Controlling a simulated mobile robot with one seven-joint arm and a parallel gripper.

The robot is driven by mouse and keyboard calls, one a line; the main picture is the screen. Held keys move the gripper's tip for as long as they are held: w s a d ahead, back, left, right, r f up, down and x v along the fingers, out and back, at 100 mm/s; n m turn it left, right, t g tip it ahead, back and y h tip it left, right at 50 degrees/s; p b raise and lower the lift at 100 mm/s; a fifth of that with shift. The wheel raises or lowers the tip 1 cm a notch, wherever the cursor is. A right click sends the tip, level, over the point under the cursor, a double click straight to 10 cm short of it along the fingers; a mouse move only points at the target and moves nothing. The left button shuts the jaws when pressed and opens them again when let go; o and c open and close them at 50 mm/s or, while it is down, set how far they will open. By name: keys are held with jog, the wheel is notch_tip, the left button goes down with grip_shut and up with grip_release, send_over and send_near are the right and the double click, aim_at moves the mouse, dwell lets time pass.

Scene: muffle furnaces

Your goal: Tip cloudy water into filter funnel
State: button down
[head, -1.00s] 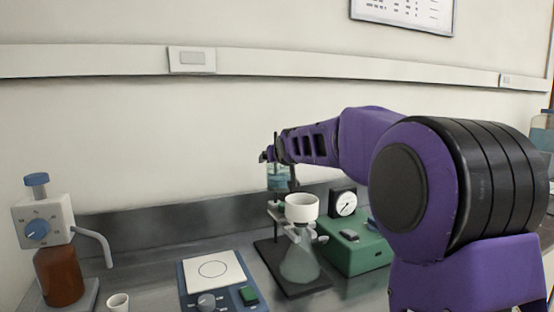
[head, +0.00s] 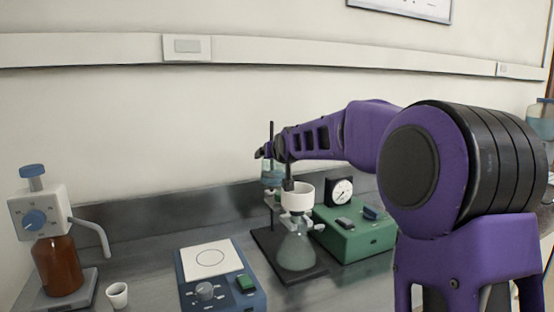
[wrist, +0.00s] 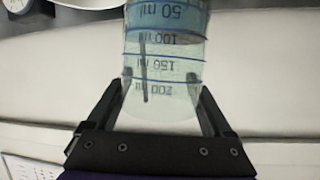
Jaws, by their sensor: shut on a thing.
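My gripper (wrist: 165,120) is shut on a clear graduated beaker (wrist: 165,70) holding bluish, slightly cloudy liquid. Its printed marks appear upside down in the wrist view. In the head view the beaker (head: 271,176) is small and partly hidden behind my gripper (head: 275,157). The white filter funnel (head: 298,196) sits on a conical glass flask (head: 297,247) on a dark stand base. The beaker is up beside and behind the funnel, apart from it in the picture. I cannot see liquid leaving the beaker.
A green pump box with a dial gauge (head: 340,191) stands right of the flask. A blue hotplate stirrer (head: 222,278) is in front left. A brown bottle with a dispenser (head: 58,265) and a small white cup (head: 117,294) are at the left. A thin stand rod (head: 271,130) rises near my gripper.

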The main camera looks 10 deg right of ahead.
jog(key=shift+r+m+y+p, duration=0.2)
jog(key=shift+m+y+p, duration=0.15)
jog(key=shift+p, duration=0.6)
dwell(0.4)
jog(key=shift+m+g, duration=0.3)
jog(key=shift+m, duration=0.15)
dwell(0.5)
jog(key=shift+f+y, duration=0.1)
jog(key=shift+y, duration=0.15)
jog(key=shift+m, duration=0.3)
jog(key=shift+d+f+m+g+y+b, duration=0.15)
jog(key=shift+m+g+y+b, duration=0.15)
jog(key=shift+m+y+b, duration=0.8)
dwell(2.0)
jog(key=shift+w+d+f+m+b, duration=0.15)
jog(key=shift+f+m+b, duration=0.3)
jog(key=shift+b, duration=0.65)
dwell(1.0)
